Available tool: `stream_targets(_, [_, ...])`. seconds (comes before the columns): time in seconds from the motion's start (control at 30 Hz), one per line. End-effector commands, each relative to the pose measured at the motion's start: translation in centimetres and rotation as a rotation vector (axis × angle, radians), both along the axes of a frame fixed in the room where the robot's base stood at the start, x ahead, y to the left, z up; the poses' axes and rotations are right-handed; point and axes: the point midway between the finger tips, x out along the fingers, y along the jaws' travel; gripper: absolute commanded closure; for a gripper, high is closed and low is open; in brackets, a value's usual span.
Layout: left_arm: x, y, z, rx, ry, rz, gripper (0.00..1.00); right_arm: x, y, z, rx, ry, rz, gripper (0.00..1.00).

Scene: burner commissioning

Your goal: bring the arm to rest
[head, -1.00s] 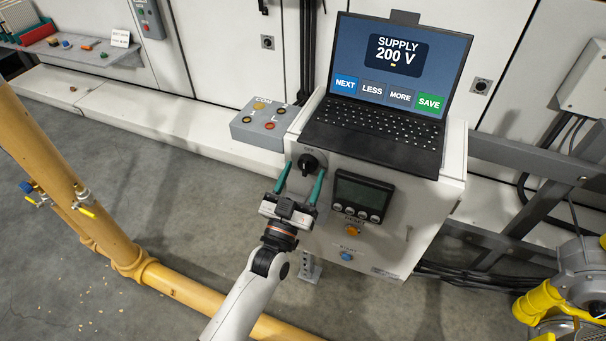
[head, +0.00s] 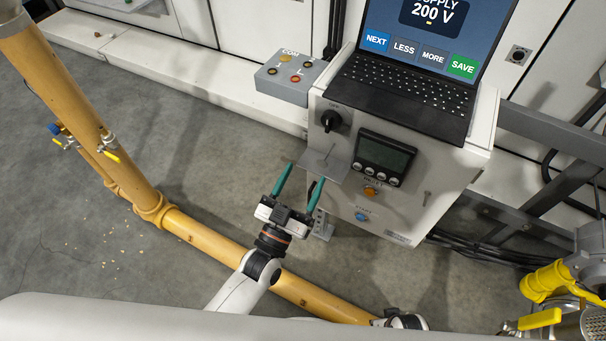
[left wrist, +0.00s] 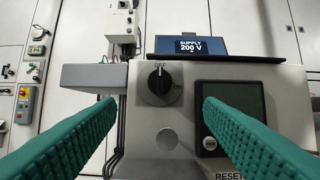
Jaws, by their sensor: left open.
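My left gripper (head: 304,173) is open and empty, with two green fingers pointing at the white control cabinet (head: 405,215). In the head view its tips sit below the black rotary switch (head: 331,120) and apart from it. In the left wrist view the switch (left wrist: 160,84) shows between the spread fingers, its pointer about upright near the OFF mark. Nothing is between the fingers (left wrist: 158,103). The laptop (head: 415,75) on the cabinet reads 200 V, its top cut off in the head view.
The cabinet front carries a dark display (head: 383,156), an orange button (head: 370,191) and a blue button (head: 361,216). A grey terminal box (head: 289,78) adjoins its left. A yellow pipe (head: 210,245) crosses the floor by my left arm. Open floor (head: 60,235) lies at left.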

Motion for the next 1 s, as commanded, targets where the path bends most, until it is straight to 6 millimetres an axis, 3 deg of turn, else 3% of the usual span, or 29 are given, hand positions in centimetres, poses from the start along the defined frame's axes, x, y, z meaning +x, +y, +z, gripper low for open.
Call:
stream_targets(0.27, [0.0,0.0,-0.1,0.002,0.004,0.0,0.38,0.1,0.2,0.1,0.004,-0.003,0.001,0.47])
stream_targets(0.37, [0.2,0.2,-1.6,0.027,0.06,0.002,0.38,0.0,0.2,0.1,0.004,-0.002,0.001,0.47])
stream_targets(0.47, [0.3,0.9,-5.7,0.094,0.216,0.005,0.38,0.0,0.2,0.1,0.002,-0.001,0.0,0.47])
stream_targets(0.57, [-0.6,2.7,-12.2,0.193,0.462,0.018,0.38,0.0,0.1,0.0,0.002,0.0,0.0,0.47])
stream_targets(0.6, [-1.4,3.6,-15.1,0.233,0.573,0.024,0.38,0.0,0.1,0.0,0.001,0.0,0.0,0.47])
stream_targets(0.73, [-5.4,7.1,-23.1,0.345,0.916,0.053,0.38,-0.1,0.0,0.0,0.001,0.001,0.0,0.47])
stream_targets(0.8, [-7.9,8.9,-26.2,0.388,1.07,0.069,0.38,-0.1,0.0,0.0,0.001,0.001,0.0,0.47])
stream_targets(1.0, [-14.5,13.0,-31.6,0.472,1.404,0.111,0.38,-0.1,0.0,0.0,0.0,0.001,0.0,0.47])
